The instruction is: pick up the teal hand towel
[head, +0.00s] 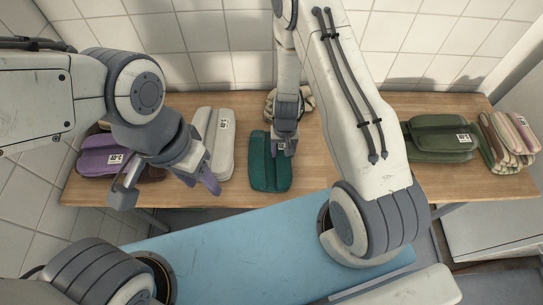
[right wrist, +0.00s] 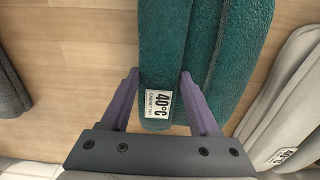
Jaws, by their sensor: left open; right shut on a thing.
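The teal hand towel (head: 268,175) lies folded on the wooden table, left of the table's middle in the head view. It also fills the upper middle of the right wrist view (right wrist: 205,45), with a white "40°C" tag near its end. My right gripper (head: 284,148) is over the towel's right side and shut on it. In the right wrist view its purple fingers (right wrist: 160,78) stand on either side of the tagged end. My left gripper (head: 167,190) is open and empty, above the table's left part, in front of the purple and light grey towels.
A purple towel (head: 98,160) and a light grey towel (head: 218,140) lie to the left. A beige cloth (head: 308,101) lies behind my right gripper. Green towels (head: 440,148) and a striped stack (head: 515,140) are at the right. A tiled wall (head: 210,65) stands behind.

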